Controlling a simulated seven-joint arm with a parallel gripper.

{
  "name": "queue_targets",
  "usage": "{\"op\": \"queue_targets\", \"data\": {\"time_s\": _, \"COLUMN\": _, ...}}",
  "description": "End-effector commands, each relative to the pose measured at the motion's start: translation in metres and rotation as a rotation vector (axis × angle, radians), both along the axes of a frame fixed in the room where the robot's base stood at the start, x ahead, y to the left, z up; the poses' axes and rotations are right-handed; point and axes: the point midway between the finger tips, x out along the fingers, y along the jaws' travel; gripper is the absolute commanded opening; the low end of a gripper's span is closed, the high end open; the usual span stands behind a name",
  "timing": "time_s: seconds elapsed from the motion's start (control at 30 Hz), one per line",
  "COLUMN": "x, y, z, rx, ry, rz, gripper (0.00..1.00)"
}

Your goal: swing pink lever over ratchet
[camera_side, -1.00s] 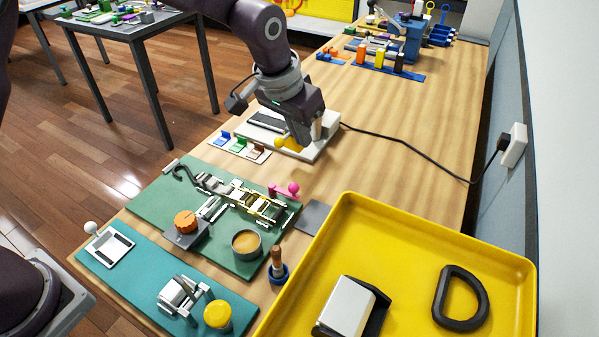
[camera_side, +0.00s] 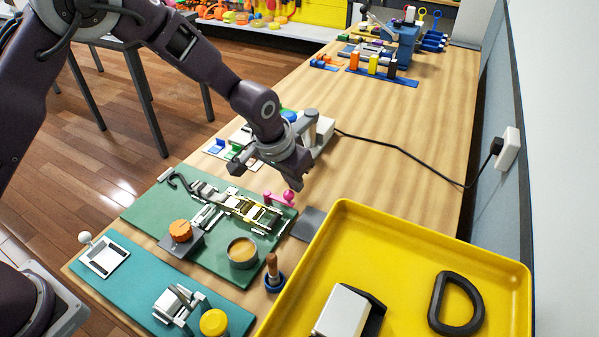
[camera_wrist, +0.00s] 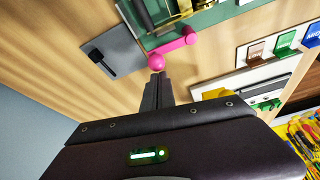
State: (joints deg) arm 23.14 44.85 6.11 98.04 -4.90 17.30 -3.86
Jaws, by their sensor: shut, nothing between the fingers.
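The pink lever (camera_side: 277,198) has a round ball end and sits at the right end of the metal ratchet (camera_side: 245,207) on the green board (camera_side: 150,207). In the wrist view the pink lever (camera_wrist: 178,46) juts past the board's edge, its ball towards my fingers. My gripper (camera_side: 295,184) is shut and empty, pointing down just behind the ball in the side view. In the wrist view my fingertips (camera_wrist: 157,76) are right by the ball; I cannot tell whether they touch it. Only part of the ratchet (camera_wrist: 172,12) shows there.
A grey plate (camera_side: 307,224) lies beside the lever. The yellow tray (camera_side: 400,235) stands to the right. An orange knob (camera_side: 181,231) and a round tin (camera_side: 242,252) are on the board's near side. A black cable (camera_side: 410,160) crosses the bench behind.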

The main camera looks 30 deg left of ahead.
Motion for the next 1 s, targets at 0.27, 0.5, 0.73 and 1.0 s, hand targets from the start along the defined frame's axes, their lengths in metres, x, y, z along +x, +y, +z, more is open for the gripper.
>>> {"op": "queue_targets", "data": {"time_s": 0.27, "x": 0.0, "y": 0.0, "z": 0.0003, "rx": 0.0, "ry": 0.0, "rz": -0.001, "gripper": 0.0}}
{"op": "queue_targets", "data": {"time_s": 0.5, "x": -0.0028, "y": -0.0006, "z": 0.0004, "rx": -0.001, "ry": 0.0, "rz": -0.044, "gripper": 0.0}}
{"op": "queue_targets", "data": {"time_s": 0.73, "x": -0.0046, "y": -0.001, "z": 0.0007, "rx": -0.001, "ry": -0.001, "rz": -0.08, "gripper": 0.0}}
{"op": "queue_targets", "data": {"time_s": 1.0, "x": -0.0095, "y": -0.0012, "z": 0.0004, "rx": 0.0, "ry": 0.0, "rz": -0.153, "gripper": 0.0}}
